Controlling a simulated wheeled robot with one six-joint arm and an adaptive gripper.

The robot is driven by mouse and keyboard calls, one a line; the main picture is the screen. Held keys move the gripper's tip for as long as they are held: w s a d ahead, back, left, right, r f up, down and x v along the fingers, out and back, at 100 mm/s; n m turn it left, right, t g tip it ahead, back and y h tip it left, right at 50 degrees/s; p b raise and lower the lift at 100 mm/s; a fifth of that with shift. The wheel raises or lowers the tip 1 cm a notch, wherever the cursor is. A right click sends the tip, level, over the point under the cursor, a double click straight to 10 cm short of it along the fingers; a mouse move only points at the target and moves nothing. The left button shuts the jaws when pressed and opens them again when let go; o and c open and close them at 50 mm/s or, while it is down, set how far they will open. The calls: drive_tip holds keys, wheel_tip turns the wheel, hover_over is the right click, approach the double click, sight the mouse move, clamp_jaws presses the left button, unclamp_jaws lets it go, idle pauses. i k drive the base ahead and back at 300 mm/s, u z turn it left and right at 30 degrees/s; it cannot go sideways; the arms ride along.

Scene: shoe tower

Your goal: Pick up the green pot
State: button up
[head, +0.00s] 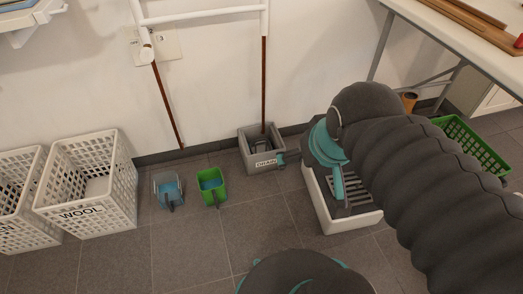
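The green pot (221,193) stands upright on the tiled floor, left of the picture's middle. It is a small square pot with something blue inside and a dark handle at its front. My arm comes in from the right, in a grey ribbed sleeve. Its end (335,165), with grey and teal parts, is over a white tray, well to the right of the pot and apart from it.
A similar grey pot (159,189) stands just left of the green one. White baskets, one marked WOOL (82,213), are farther left. A grey DRAIN box (246,152) stands by the wall, right of the pot. The white tray (347,224) and a green basket (468,150) are right.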

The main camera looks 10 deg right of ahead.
sight(211, 185)
drive_tip(key=z, duration=1.3)
drive_tip(key=k, duration=1.6)
drive_tip(key=u, duration=1.9)
drive_tip(key=i, duration=1)
drive_tip(key=u, duration=0.05)
